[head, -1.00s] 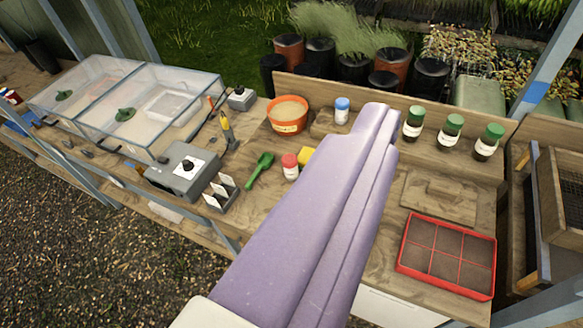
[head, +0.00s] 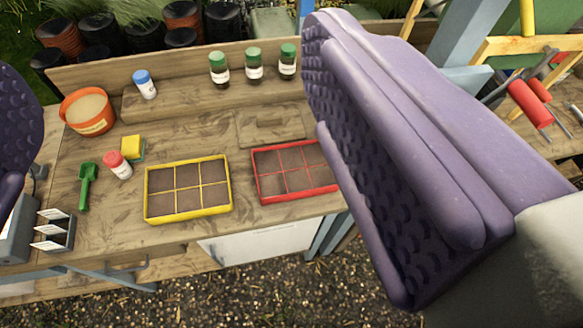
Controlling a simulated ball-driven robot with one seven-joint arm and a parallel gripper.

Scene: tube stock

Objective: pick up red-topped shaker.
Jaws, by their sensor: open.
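The red-topped shaker (head: 118,165) is a small white bottle with a red cap. It stands on the wooden bench, left of the yellow-rimmed tray, and nothing covers it. My gripper (head: 178,95) is open and empty. One purple padded finger shows at the left edge and the other fills much of the right side. The shaker appears in the gap between them, nearer the left finger, with neither finger seen touching it.
Beside the shaker are a yellow block (head: 132,147) and a green scoop (head: 87,186). An orange bowl (head: 87,111), a blue-topped shaker (head: 145,84) and green-topped shakers (head: 254,66) stand behind. Yellow (head: 188,216) and red (head: 290,197) divided trays lie to the right.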

